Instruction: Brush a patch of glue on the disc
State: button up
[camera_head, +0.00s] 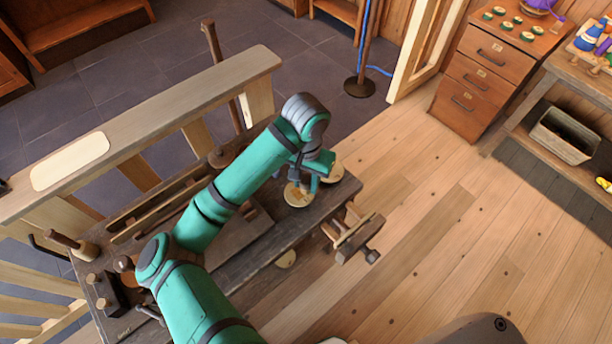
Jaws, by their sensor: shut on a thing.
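My gripper (309,181) is at the end of my green arm, low over the right end of the workbench. It is shut on a thin thing, seemingly the brush, mostly hidden by the fingers. A pale round disc (296,198) lies just below and left of the fingers. I cannot tell whether the brush touches it. Another pale round piece (335,172) shows just right of the gripper, partly covered by it. Any glue on the discs is too small to make out.
The dark workbench (262,252) has a wooden vise (352,236) at its right end. A mallet (75,245) stands at its left end. A wooden railing (165,125) runs behind it. A drawer cabinet (488,75) stands far right. The plank floor between is clear.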

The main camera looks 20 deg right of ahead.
notch_tip(320, 180, up, 2)
jog(key=shift+w+r, duration=0.1)
jog(key=shift+w, duration=0.05)
jog(key=shift+a+r, duration=0.15)
jog(key=shift+a, duration=0.05)
jog(key=shift+s+d, duration=0.2)
